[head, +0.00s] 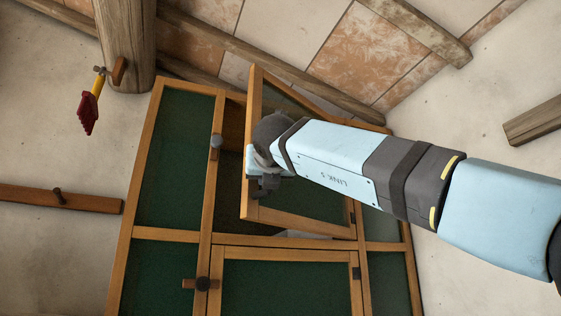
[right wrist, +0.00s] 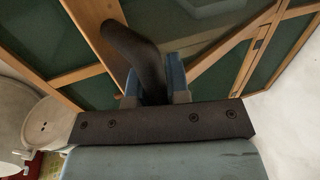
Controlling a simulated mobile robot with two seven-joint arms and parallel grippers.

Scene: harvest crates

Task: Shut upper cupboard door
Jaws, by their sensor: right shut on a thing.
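The upper cupboard door (head: 300,207) is a wooden frame with a dark green panel. It stands ajar in the head view, its left edge swung out from the cupboard frame (head: 209,185), with a dark gap behind it. A hinge shows at its lower right. My right gripper (head: 258,182) is at the door's left edge, partly hidden by my own wrist. In the right wrist view its blue fingers (right wrist: 152,82) are shut on a dark, rounded door handle (right wrist: 133,47). My left gripper is in neither view.
A lower door (head: 285,284) sits flush in the cupboard below. A dark knob (head: 216,141) and a wooden turn-latch (head: 202,284) are on the frame to the left. A red-headed brush-like tool (head: 90,106) hangs on a wooden post (head: 126,45) at upper left.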

